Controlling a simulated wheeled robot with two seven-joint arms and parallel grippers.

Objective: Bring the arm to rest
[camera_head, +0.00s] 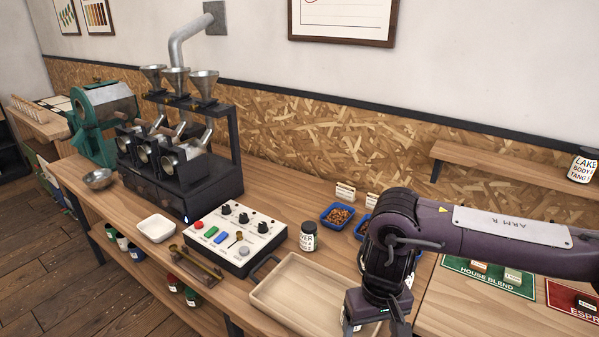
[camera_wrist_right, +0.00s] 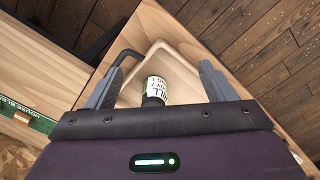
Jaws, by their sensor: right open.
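My right arm (camera_head: 500,235) reaches in from the right in the head view, with its gripper (camera_head: 378,326) pointing down over the right end of the beige tray (camera_head: 262,292). In the right wrist view the gripper (camera_wrist_right: 165,64) is open, with its two fingers wide apart. A jar with a white label and dark lid (camera_wrist_right: 156,87) shows between the fingers, over the tray (camera_wrist_right: 183,62); the fingers do not touch it. In the head view that jar is mostly hidden behind the gripper. My left gripper is in neither view.
A dark jar (camera_head: 308,236) stands behind the tray. A control box (camera_head: 236,236), white dish (camera_head: 156,228) and blue bean trays (camera_head: 337,216) share the bench. House blend (camera_head: 487,276) and espresso (camera_head: 575,300) mats lie right. A wall shelf (camera_head: 510,166) holds a jar (camera_head: 583,165).

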